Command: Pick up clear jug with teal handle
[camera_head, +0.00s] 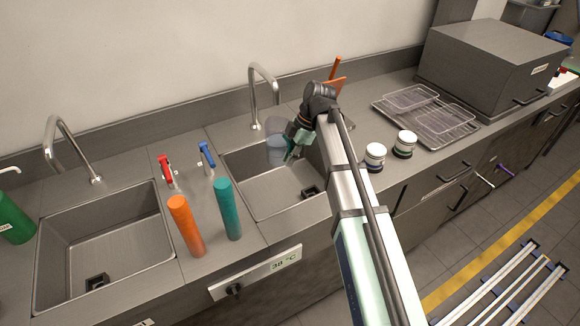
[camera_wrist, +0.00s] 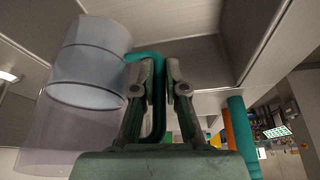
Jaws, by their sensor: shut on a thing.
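The clear jug (camera_wrist: 88,62) with its teal handle (camera_wrist: 150,56) shows at the left of the wrist view, with a pale bluish band on its see-through body. My gripper (camera_wrist: 160,75) is shut on the teal handle, one finger on each side of it. In the head view the jug (camera_head: 276,146) is at the back of the right-hand sink (camera_head: 262,200), beside my gripper (camera_head: 294,146). My wrist hides part of the jug and handle there. I cannot tell whether the jug touches the sink.
A tap (camera_head: 254,95) rises just behind the jug. An orange cylinder (camera_head: 187,226) and a teal cylinder (camera_head: 228,209) stand between the sinks. Two white-lidded jars (camera_head: 375,157) (camera_head: 405,144) and a wire rack with clear trays (camera_head: 440,130) are to the right.

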